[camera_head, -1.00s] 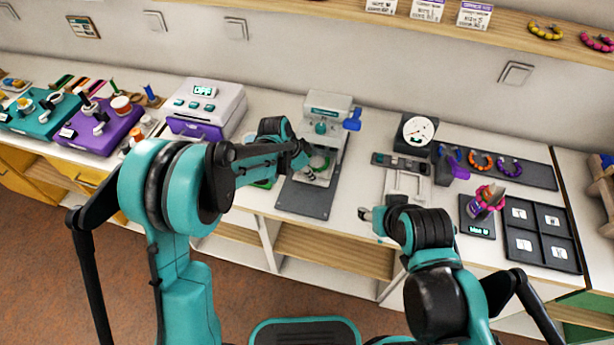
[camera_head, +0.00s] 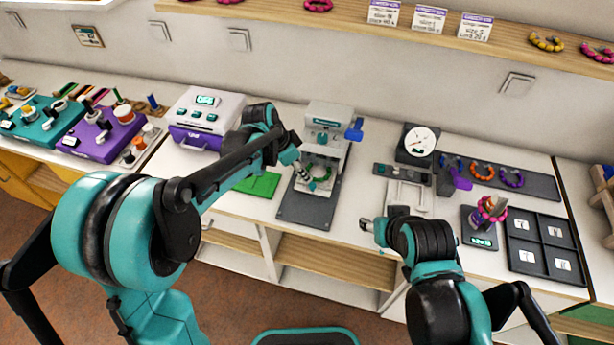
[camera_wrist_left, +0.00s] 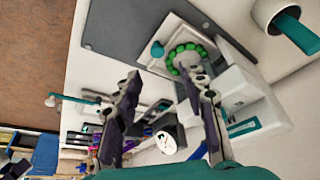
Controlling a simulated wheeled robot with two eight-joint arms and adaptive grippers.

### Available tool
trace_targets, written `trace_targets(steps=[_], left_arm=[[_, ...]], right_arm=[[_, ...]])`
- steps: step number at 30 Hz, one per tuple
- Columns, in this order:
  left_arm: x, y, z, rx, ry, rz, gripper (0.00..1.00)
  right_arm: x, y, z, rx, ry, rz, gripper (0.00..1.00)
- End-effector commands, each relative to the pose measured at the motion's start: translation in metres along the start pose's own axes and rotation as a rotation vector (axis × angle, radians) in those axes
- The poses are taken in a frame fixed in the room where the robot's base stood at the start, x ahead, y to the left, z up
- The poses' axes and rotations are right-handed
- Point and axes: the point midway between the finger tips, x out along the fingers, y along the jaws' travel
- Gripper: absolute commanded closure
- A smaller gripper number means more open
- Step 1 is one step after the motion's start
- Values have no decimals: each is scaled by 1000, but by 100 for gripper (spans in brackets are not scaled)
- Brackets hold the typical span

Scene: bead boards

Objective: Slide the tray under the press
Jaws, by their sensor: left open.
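The press (camera_head: 328,125) is white with teal parts and a blue lever, and stands on a dark grey base plate (camera_head: 306,206). A pale tray (camera_wrist_left: 178,33) carrying a ring of green beads (camera_head: 322,178) lies on that plate at the front of the press. The beads show at the top middle of the left wrist view (camera_wrist_left: 187,52). My left gripper (camera_head: 302,177) is at the tray's left side in the head view. In the wrist view its fingers (camera_wrist_left: 160,85) are apart, one close to the beads; contact is unclear. My right gripper (camera_head: 367,225) hangs over the counter's front edge.
A green mat (camera_head: 258,185) lies left of the base plate. A white and purple machine (camera_head: 206,118) stands farther left. Right of the press are a dial scale (camera_head: 419,141), a white frame (camera_head: 405,197) and a dark divided tray (camera_head: 540,241). A shelf (camera_head: 400,27) runs above.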

Motion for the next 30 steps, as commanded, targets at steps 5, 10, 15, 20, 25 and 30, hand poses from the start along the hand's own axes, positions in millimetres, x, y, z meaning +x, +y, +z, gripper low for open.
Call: trace_targets(steps=[5,10,15,20,25,30], left_arm=[[-25,0,0,-2,0,-1,58],[-32,0,0,-1,1,0,58],[-33,0,0,-1,1,0,58],[-32,0,0,-1,1,0,58],[-34,0,1,-7,1,-4,58],[-62,8,20,-108,0,-59,58]], right_arm=[[0,0,0,0,0,0,51],[0,0,0,0,0,0,51],[0,0,0,0,0,0,51],[0,0,0,0,0,0,51],[0,0,0,0,0,0,51],[0,0,0,0,0,0,51]])
